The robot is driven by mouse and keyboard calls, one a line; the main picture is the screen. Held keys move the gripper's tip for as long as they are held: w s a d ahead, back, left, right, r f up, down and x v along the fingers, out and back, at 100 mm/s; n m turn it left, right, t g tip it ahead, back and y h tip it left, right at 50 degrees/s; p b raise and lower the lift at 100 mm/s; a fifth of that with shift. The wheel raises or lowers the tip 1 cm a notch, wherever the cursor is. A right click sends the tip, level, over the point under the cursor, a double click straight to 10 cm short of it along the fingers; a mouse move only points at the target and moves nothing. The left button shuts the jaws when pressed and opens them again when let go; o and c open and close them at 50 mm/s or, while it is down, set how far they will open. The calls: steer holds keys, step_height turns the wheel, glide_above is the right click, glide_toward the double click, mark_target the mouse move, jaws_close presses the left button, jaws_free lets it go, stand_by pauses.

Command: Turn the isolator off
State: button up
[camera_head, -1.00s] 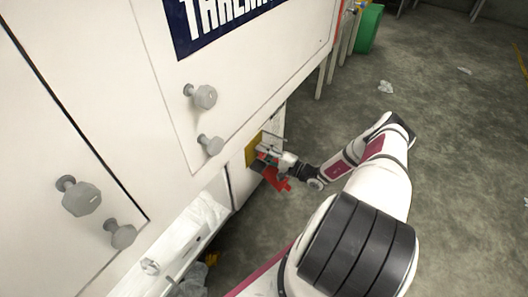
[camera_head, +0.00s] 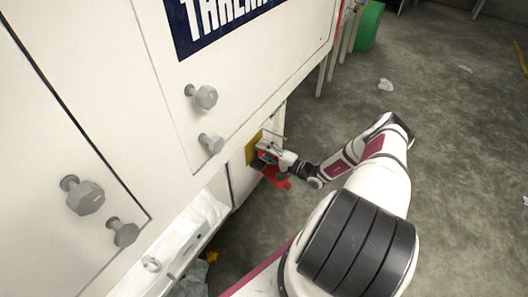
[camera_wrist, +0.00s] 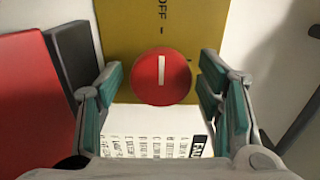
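The isolator knob (camera_wrist: 161,77) is round and red with a white line. It sits on a yellow plate (camera_wrist: 121,30). In the wrist view the white line is upright and points to the word OFF and its tick at the plate's top. My gripper (camera_wrist: 165,96) is open, with one teal-padded finger on each side of the knob and a visible gap to it on both sides. In the head view my gripper (camera_head: 266,154) is at the yellow plate (camera_head: 252,149) on the machine's lower side, and it hides the knob.
A red flat part (camera_wrist: 35,95) stands left of my gripper in the wrist view. A white label with print (camera_wrist: 150,143) lies below the knob. The white machine wall (camera_head: 110,90) with grey round knobs fills the left. Open concrete floor (camera_head: 460,150) lies to the right.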

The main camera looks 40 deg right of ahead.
steer(key=v, duration=1.2)
stand_by(0.6)
